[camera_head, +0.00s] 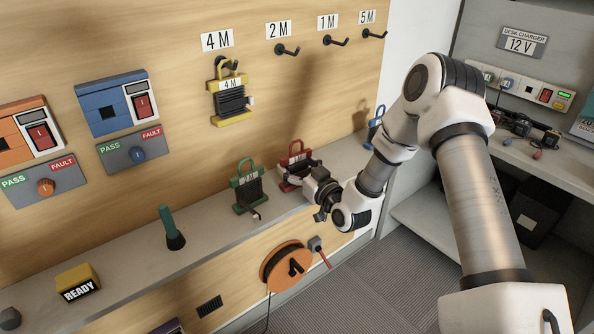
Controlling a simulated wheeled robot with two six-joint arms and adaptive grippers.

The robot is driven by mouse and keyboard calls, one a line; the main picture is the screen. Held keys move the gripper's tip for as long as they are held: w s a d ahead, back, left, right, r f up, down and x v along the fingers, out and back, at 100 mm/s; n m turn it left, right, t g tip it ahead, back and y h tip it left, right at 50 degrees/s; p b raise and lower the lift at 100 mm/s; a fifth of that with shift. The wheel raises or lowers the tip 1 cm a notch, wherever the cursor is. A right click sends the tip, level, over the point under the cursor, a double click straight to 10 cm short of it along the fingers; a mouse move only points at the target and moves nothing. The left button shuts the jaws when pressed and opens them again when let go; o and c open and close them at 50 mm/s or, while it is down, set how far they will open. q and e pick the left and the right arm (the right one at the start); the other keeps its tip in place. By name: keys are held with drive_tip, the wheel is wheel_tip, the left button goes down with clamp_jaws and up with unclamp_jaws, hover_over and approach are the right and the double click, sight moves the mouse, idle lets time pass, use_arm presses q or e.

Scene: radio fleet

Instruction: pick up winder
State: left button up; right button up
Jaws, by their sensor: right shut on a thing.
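Several cable winders are in the head view. A red winder (292,158) stands upright on the narrow shelf, and its lower right part is hidden by my right gripper. My right gripper (310,178) is shut on the red winder from the right front side. A green winder (247,186) stands just left of it on the shelf. A yellow winder (231,99) marked 4 M hangs from a hook on the wooden board. A blue winder (375,127) stands at the far right of the shelf, partly behind my arm. My left gripper is not in view.
The hooks under the 2 M (287,50), 1 M and 5 M labels are empty. A teal-handled brush (170,228) and a yellow READY block (78,283) stand on the shelf (205,240). An orange cable reel (285,266) is mounted below. A side desk with a charger (525,88) is right.

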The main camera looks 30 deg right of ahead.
sight(297, 154)
drive_tip(key=shift+r, duration=0.1)
drive_tip(key=shift+r, duration=0.6)
wheel_tip(297, 154, up, 2)
drive_tip(key=shift+r, duration=0.2)
drive_tip(key=s+a, duration=0.2)
drive_tip(key=s, duration=0.1)
drive_tip(key=s+a, duration=0.2)
drive_tip(key=s, duration=0.2)
drive_tip(key=s+a, duration=0.2)
drive_tip(key=s, duration=0.2)
drive_tip(key=shift+a+r, duration=0.1)
drive_tip(key=shift+r, duration=0.2)
drive_tip(key=shift+c, duration=1.3)
drive_tip(key=s+p, duration=0.1)
drive_tip(key=p, duration=0.1)
drive_tip(key=s+a+p, duration=0.1)
drive_tip(key=p, duration=0.1)
drive_tip(key=s+p, duration=0.1)
drive_tip(key=p, duration=0.1)
drive_tip(key=shift+a+r, duration=0.3)
